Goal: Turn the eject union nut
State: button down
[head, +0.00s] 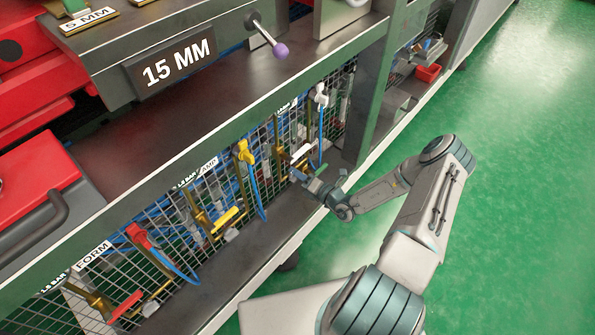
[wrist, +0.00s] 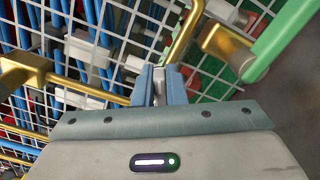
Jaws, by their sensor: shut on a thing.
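My gripper (head: 299,176) is at the lower mesh panel, by the pipework of the far station. In the wrist view my gripper's two blue-grey fingers (wrist: 160,80) are closed on a small pale grey piece (wrist: 159,85), which I take as the eject union nut. It sits near the lower end of a bent brass pipe (wrist: 183,35). Most of the nut is hidden between the fingers. In the head view it is hidden by the gripper.
A green lever (wrist: 280,42) is close right of the fingers, on a brass fitting (wrist: 225,48). A brass pipe (wrist: 30,68) lies left. White wire mesh (wrist: 110,25) and blue hoses are behind. Yellow (head: 243,152) and red (head: 137,234) valve handles stand at nearer stations. Green floor (head: 510,200) is clear.

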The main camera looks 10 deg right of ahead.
jog(key=m, duration=0.3)
jog(key=m+p, duration=0.1)
jog(key=m, duration=0.1)
jog(key=shift+w+d+f+m, duration=0.1)
jog(key=shift+f+m, duration=0.15)
jog(key=shift+m, duration=0.05)
dwell(0.5)
jog(key=c, duration=1.5)
grip_release()
jog(key=p+v, duration=0.2)
jog(key=v, duration=1.2)
